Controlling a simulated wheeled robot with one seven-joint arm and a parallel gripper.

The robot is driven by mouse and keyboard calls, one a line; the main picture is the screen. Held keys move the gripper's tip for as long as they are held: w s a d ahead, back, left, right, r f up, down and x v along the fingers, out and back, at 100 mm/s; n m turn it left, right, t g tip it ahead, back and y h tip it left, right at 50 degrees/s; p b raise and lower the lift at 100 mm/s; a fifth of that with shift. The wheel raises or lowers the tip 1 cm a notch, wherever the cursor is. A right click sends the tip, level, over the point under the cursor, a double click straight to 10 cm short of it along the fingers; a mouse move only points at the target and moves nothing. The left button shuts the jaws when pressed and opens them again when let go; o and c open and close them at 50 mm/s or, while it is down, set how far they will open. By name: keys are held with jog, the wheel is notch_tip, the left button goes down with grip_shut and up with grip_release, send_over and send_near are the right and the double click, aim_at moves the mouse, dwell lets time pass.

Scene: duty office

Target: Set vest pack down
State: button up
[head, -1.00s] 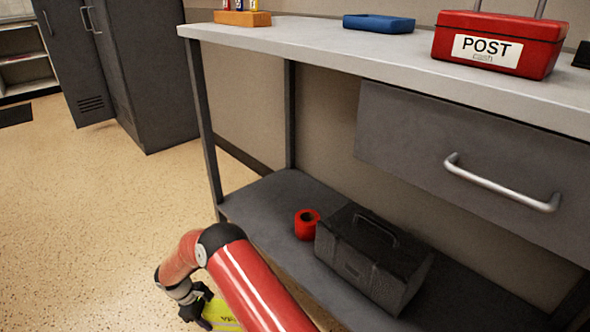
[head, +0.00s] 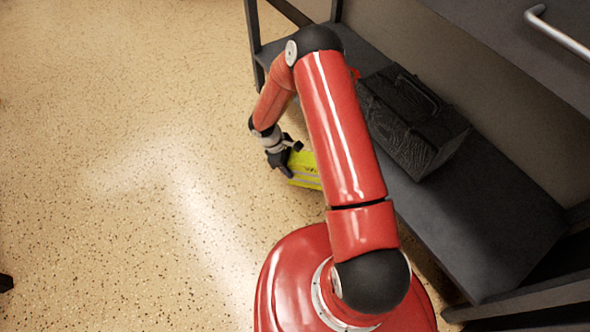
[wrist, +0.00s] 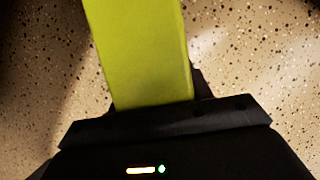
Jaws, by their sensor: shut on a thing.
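The vest pack (head: 305,171) is a flat yellow-green packet, partly hidden behind my arm in the head view. My gripper (head: 286,160) is shut on its left end, low beside the workbench. In the wrist view the pack (wrist: 140,50) extends up out of my gripper (wrist: 155,110), with speckled floor behind it. I cannot tell whether the pack touches the floor.
The workbench's dark lower shelf (head: 475,225) runs along the right, with a dark toolbox (head: 410,120) on it. A drawer handle (head: 555,35) sticks out at upper right. The speckled floor (head: 110,150) on the left is clear.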

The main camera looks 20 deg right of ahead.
jog(key=shift+s+d, duration=0.25)
jog(key=shift+d, duration=0.25)
jog(key=shift+a+b+x, duration=0.15)
jog(key=shift+b+x, duration=0.05)
jog(key=shift+x, duration=0.65)
jog(key=shift+a+b+x, duration=0.2)
jog(key=shift+x, duration=0.65)
jog(key=shift+w+f, duration=0.2)
jog(key=shift+f, duration=0.1)
jog(key=o, duration=1.1)
